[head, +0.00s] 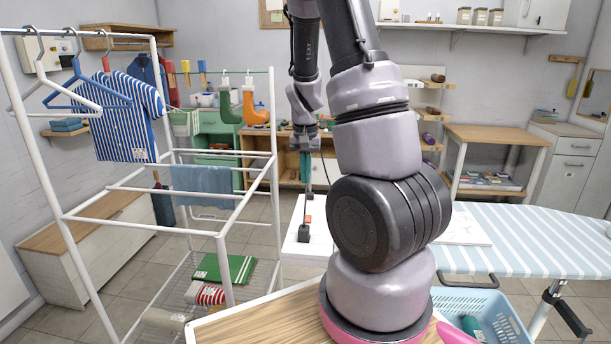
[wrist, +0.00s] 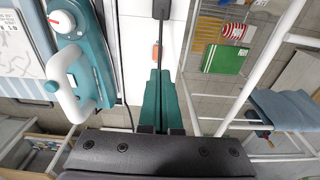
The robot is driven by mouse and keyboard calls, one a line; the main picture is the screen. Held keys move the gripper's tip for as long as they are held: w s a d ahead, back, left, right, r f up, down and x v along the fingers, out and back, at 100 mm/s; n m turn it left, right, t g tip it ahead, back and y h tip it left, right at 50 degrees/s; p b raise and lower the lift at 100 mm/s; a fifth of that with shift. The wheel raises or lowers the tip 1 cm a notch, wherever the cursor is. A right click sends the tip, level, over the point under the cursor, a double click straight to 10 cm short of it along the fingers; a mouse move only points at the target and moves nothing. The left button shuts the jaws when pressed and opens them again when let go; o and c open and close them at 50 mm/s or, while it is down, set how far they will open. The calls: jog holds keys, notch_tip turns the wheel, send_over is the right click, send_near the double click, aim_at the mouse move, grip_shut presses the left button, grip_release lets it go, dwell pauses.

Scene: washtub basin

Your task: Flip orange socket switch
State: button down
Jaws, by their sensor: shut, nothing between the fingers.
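The orange socket switch (head: 308,219) is a small orange piece on a white panel (head: 314,244), just above a black plug (head: 303,234). In the wrist view the orange switch (wrist: 155,51) lies just beyond my fingertips, with the black plug (wrist: 161,9) further off at the top edge. My gripper (head: 305,166) points down above the panel, its teal fingers shut and empty. The fingers also show in the wrist view (wrist: 158,76), close together and a little short of the switch in the picture. I cannot tell the exact height gap or the switch's position.
A white drying rack (head: 115,188) stands left of the panel. A striped ironing board (head: 540,238) and a blue basket (head: 490,312) are at the right.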

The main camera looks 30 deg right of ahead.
aim_at(309, 217)
jog(key=shift+w+d+r+t, duration=0.15)
jog(key=shift+w+d+t, duration=0.2)
jog(key=shift+d, duration=0.2)
jog(key=f, duration=0.4)
jog(key=w+f, duration=0.1)
jog(key=f, duration=0.4)
jog(key=w+d+f, duration=0.1)
jog(key=f, duration=0.4)
jog(key=shift+d, duration=0.1)
jog(key=shift+f, duration=0.1)
jog(key=shift+s+f, duration=0.1)
